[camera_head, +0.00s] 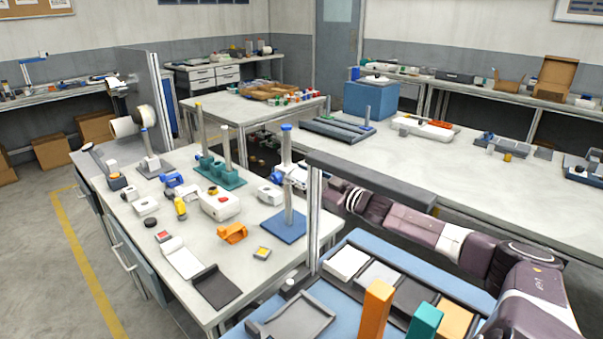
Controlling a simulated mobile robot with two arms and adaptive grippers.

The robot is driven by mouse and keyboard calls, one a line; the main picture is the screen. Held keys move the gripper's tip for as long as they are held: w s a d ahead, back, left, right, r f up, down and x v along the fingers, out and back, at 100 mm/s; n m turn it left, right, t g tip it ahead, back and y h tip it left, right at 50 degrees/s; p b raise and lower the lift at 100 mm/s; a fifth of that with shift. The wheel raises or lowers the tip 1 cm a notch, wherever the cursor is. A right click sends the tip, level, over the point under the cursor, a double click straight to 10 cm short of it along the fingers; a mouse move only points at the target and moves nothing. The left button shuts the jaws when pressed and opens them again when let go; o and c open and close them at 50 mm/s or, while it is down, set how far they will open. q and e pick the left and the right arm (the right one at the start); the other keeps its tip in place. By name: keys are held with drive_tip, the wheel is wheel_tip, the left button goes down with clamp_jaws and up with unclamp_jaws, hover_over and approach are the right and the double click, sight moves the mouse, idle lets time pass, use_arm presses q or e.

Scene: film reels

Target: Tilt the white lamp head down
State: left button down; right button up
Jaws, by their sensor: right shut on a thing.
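The white lamp head (284,177) sits partway up an upright metal post with a blue cap (287,127). The post stands on a square blue base (286,230) on the left-hand table. My right arm comes in from the right, and my right gripper (301,178) is at the lamp head, shut on it. A metal upright and the dark bar in front hide part of the gripper and wrist, so the fingertips are hard to make out. The head's exact tilt is too small to tell. My left gripper is not in view.
The grey table (139,222) holds an orange part (233,233), a white box (218,204), a teal stand (221,175) and other posts. A metal upright (313,225) and dark bar (370,180) stand close by my right arm. Orange (375,312) and teal (425,321) blocks rise in front.

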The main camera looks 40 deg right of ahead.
drive_tip(key=n, duration=0.4)
drive_tip(key=shift+a+f, duration=0.25)
drive_tip(key=shift+a, duration=0.05)
drive_tip(key=shift+a+f+n, duration=0.1)
drive_tip(key=shift+a+n, duration=0.05)
drive_tip(key=shift+n, duration=1.45)
drive_tip(key=o, duration=1.2)
drive_tip(key=shift+c, duration=0.2)
drive_tip(key=shift+s+f, duration=0.1)
drive_tip(key=shift+s, duration=0.05)
drive_tip(key=s+d, duration=0.1)
drive_tip(key=s, duration=1)
drive_tip(key=shift+s, duration=0.35)
